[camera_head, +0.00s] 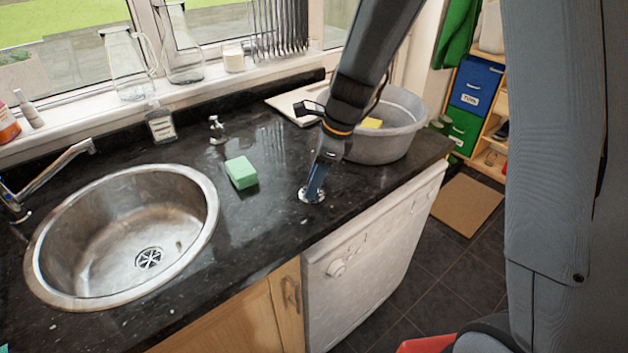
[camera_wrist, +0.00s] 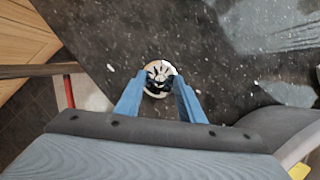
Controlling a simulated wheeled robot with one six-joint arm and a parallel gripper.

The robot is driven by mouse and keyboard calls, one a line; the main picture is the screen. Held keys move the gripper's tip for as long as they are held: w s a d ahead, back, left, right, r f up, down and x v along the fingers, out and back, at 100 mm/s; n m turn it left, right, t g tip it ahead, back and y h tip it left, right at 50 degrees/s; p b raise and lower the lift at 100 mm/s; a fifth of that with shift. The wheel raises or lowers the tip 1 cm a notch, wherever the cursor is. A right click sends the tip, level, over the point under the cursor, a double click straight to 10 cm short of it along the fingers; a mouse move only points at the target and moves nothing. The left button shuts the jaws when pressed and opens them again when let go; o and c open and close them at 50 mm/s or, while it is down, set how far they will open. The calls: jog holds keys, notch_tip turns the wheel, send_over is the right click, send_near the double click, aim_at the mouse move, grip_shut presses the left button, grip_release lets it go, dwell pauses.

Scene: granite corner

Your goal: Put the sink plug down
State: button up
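The sink plug (camera_head: 305,195) is a small round silver disc with a dark pattern. It is at the black worktop, right of the green sponge and close to the front edge. In the wrist view the plug (camera_wrist: 158,88) lies between my two blue fingertips. My gripper (camera_head: 314,187) points down at the worktop; its fingers (camera_wrist: 161,76) sit against the left and right sides of the plug, with no gap showing. Whether the plug's underside touches the worktop is hard to tell.
A round steel sink (camera_head: 95,215) is at the left, with a green sponge (camera_head: 241,172) between it and my gripper. A grey basin (camera_head: 385,145) stands behind at the right. A soap dispenser (camera_head: 217,130) stands at the back. The worktop around the plug is clear.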

jog(key=w+b+v, duration=0.1)
jog(key=b+v, duration=0.1)
jog(key=v, duration=1)
jog(key=s+d+f+n+h, duration=0.1)
jog(key=s+d+f+n, duration=0.3)
jog(key=s+n, duration=0.3)
jog(key=s+d+f+n+h, duration=0.2)
jog(key=s+d+f+n, duration=0.3)
jog(key=n, duration=0.8)
jog(key=s+d, duration=0.1)
jog(key=s, duration=0.2)
jog(key=shift+s+d+f+t, duration=0.25)
jog(key=shift+d+f+t, duration=0.05)
jog(key=shift+d+f, duration=0.05)
jog(key=shift+c, duration=0.5)
